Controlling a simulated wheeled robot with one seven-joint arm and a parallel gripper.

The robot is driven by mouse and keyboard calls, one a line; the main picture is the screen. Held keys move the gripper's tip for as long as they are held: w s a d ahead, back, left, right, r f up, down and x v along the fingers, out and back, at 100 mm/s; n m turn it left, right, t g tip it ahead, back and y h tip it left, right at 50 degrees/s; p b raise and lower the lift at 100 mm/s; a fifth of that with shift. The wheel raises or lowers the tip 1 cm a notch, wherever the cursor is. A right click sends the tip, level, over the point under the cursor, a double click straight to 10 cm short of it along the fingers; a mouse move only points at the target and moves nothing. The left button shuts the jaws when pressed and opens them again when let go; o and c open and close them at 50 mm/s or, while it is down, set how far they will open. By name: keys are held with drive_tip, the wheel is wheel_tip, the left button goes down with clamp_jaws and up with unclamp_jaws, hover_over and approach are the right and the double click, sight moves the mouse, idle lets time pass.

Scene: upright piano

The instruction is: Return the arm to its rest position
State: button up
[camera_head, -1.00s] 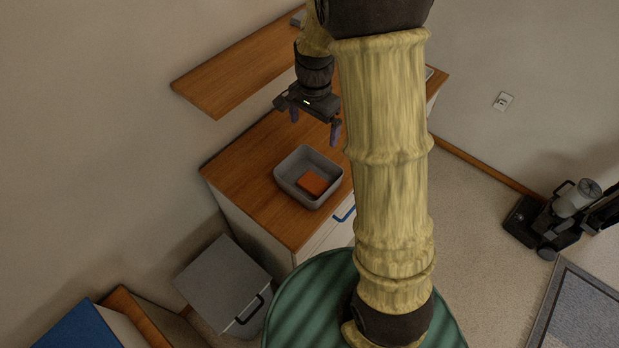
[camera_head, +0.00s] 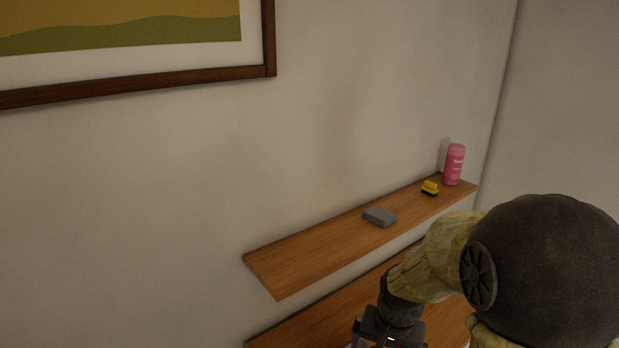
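My arm fills the lower right, with a large dark joint (camera_head: 545,265) and a pale yellow sleeve (camera_head: 440,262) leading down to my gripper (camera_head: 388,338). The gripper is at the bottom edge, below and in front of the wall shelf (camera_head: 285,270). Its fingers are mostly cut off by the frame, so I cannot see how far apart they are or whether anything is between them.
The shelf carries a grey block (camera_head: 379,216), a small yellow and black item (camera_head: 430,188) and a pink bottle (camera_head: 454,165). A wooden surface (camera_head: 340,308) lies below it. A framed picture (camera_head: 120,40) hangs at upper left. The wall between is bare.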

drive_tip(key=s+n+t, duration=0.1)
drive_tip(key=s+n, duration=0.3)
drive_tip(key=s, duration=0.2)
drive_tip(key=shift+s+r+n, duration=0.15)
drive_tip(key=shift+s+n, duration=0.05)
drive_tip(key=shift+n, duration=0.2)
drive_tip(key=shift+w, duration=0.1)
idle(0.6)
